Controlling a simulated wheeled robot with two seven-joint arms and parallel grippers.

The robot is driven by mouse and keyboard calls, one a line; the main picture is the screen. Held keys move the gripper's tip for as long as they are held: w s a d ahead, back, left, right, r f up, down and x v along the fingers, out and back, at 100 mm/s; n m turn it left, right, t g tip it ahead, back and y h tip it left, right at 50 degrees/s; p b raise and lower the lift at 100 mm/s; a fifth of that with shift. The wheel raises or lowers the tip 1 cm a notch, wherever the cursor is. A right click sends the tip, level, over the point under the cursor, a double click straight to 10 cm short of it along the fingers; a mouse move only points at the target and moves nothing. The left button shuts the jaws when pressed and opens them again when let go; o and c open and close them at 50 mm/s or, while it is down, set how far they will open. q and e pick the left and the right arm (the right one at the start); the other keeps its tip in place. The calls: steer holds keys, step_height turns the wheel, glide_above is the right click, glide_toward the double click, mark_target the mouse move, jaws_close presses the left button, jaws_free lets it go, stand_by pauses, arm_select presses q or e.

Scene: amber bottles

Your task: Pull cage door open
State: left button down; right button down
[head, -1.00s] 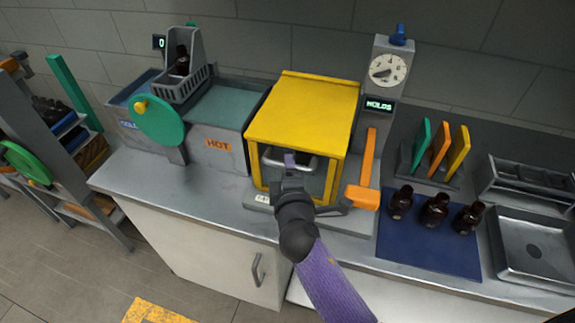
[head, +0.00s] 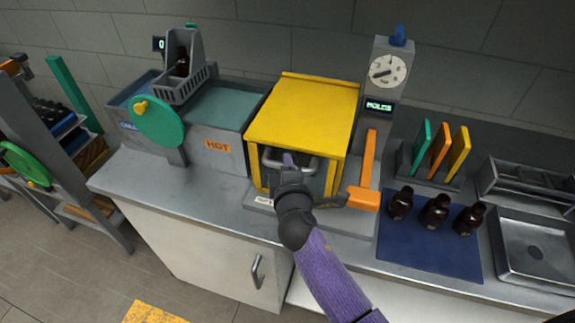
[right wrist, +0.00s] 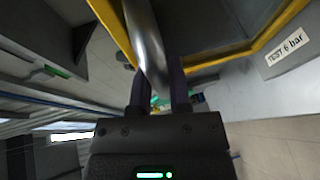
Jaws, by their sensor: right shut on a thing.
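The yellow cage (head: 305,112) stands on the steel counter. Its front door has a yellow frame and a silver bar handle (head: 304,164). My right gripper (head: 289,163) is at the door's front and shut on the handle. In the right wrist view, the silver handle (right wrist: 146,45) runs between the two dark fingers (right wrist: 160,100). The door's yellow frame (right wrist: 270,38) shows beside it. The door looks shut or nearly so; I cannot tell if there is a small gap. The gripper's own wrist hides the door's lower part. My left gripper is not in view.
An orange lever (head: 362,198) sticks out close to the right of my gripper. Several dark bottles (head: 436,210) stand on a blue mat (head: 425,255) at the right. A tank labelled HOT (head: 217,145) with a green wheel (head: 158,122) stands at the left.

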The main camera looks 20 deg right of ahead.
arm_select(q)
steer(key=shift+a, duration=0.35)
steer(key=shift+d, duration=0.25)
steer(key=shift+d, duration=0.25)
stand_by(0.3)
